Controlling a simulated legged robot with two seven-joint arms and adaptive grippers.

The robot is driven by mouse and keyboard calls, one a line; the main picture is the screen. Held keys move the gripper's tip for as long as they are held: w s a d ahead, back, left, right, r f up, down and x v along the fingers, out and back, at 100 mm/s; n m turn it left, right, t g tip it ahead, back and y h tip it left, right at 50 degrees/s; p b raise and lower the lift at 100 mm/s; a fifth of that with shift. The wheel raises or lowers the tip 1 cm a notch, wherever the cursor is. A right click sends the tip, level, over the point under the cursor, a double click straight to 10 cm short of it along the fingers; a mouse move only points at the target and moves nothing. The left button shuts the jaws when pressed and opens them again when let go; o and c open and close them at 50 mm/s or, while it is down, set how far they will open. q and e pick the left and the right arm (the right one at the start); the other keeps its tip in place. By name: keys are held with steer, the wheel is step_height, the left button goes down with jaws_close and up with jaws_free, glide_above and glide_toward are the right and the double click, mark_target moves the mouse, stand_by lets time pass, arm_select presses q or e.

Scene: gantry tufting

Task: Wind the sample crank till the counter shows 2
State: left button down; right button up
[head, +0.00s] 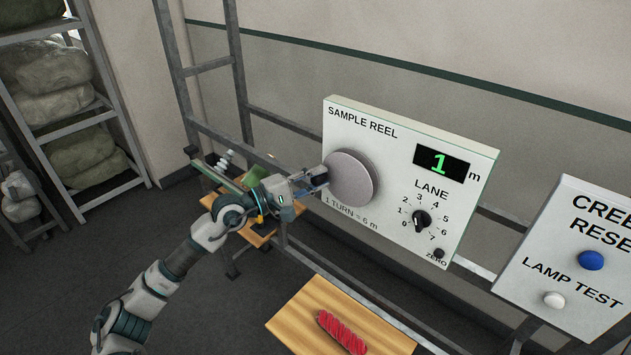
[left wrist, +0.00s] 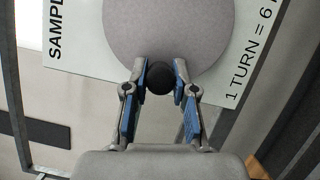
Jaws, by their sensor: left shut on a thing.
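The sample reel panel (head: 396,146) is white, with a round grey crank disc (head: 351,179) on its left part. The green counter (head: 440,164) shows 1 m. The panel text reads 1 TURN = 6 m. My left gripper (head: 318,180) is at the disc's left edge. In the left wrist view the left gripper (left wrist: 160,82) has its fingers on both sides of a dark round crank knob (left wrist: 160,77) at the disc's rim and is shut on it. My right gripper is not in view.
The panel also has a black lane dial (head: 421,220) and a small zero button (head: 438,253). A second panel at right has a blue button (head: 591,260) and a white button (head: 554,300). A wooden board (head: 290,318) with a red striped item (head: 341,333) lies below.

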arm_select(q)
steer(key=shift+f, duration=0.15)
steer(key=c, duration=0.9)
jaws_free()
steer(key=shift+d, duration=0.15)
steer(key=v, duration=1.2)
steer(key=shift+w, duration=0.1)
steer(key=shift+w+f, duration=0.1)
